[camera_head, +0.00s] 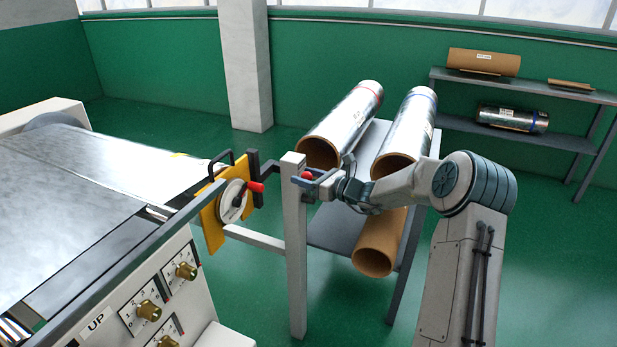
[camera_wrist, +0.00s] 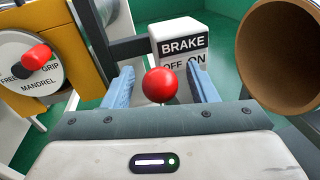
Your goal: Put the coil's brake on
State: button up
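The brake lever's red ball knob (camera_wrist: 160,85) sits between my gripper's two blue fingers in the wrist view, with a small gap on each side. My gripper (camera_wrist: 161,92) is open around it. Behind the knob, a pale post (camera_wrist: 180,42) carries a label reading BRAKE, OFF and ON. In the head view, my gripper (camera_head: 309,183) is at the post (camera_head: 294,240), with the red knob (camera_head: 306,175) partly visible. The lever's shaft is mostly hidden.
A yellow plate with a mandrel dial (camera_head: 233,201) and red handle (camera_head: 256,187) stands left of the post. Foil coils (camera_head: 350,115) lie on a rack at right, with a bare cardboard tube (camera_head: 378,262) below. A control panel (camera_head: 150,300) is front left.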

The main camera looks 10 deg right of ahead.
jog(key=v, duration=1.3)
jog(key=shift+s+d+b, duration=0.2)
jog(key=shift+s+b, duration=0.15)
jog(key=shift+b, duration=0.05)
jog(key=shift+c, duration=0.3)
